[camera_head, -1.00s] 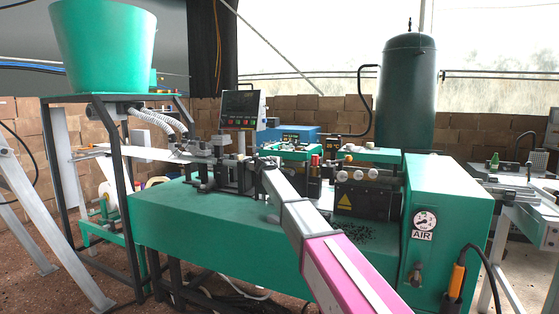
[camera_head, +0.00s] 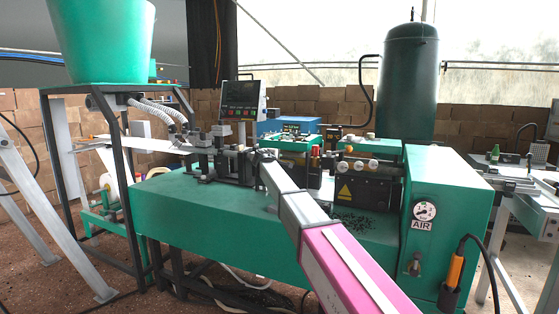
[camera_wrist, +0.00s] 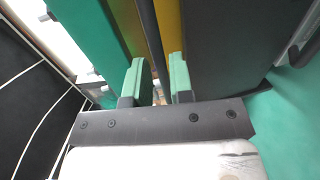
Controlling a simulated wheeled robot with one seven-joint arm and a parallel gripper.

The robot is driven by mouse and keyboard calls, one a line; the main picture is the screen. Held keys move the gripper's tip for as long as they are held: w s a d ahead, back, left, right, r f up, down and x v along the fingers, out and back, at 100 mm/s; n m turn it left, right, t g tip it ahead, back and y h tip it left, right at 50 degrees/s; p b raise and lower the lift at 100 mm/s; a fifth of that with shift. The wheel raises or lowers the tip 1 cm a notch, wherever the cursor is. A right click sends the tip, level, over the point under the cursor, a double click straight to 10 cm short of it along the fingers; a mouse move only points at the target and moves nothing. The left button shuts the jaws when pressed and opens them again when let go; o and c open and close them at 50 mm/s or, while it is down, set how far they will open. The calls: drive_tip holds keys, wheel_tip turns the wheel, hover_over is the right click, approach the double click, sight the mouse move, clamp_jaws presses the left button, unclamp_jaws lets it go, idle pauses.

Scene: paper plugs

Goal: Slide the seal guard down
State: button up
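My gripper (camera_wrist: 160,84) shows in the wrist view as two green finger pads with a narrow gap between them. A dark upright bar (camera_wrist: 151,30) and a yellow strip (camera_wrist: 168,25) lie beyond the fingertips, in line with the gap. I see no clear contact between the pads and the bar. I cannot tell for sure which part is the seal guard. In the head view my arm reaches over the green machine (camera_head: 190,220) to the tooling (camera_head: 232,165) at its middle, and the arm hides the fingertips.
A control panel (camera_head: 243,98) stands behind the tooling. Right of the arm are a dark block with a warning sign (camera_head: 362,193) and a green cabinet (camera_head: 450,190) with an air gauge. In the wrist view, a dark panel (camera_wrist: 235,45) stands close to the right of the fingers.

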drive_tip(key=v, duration=0.8)
drive_tip(key=shift+s, duration=0.15)
drive_tip(key=shift+a, duration=0.1)
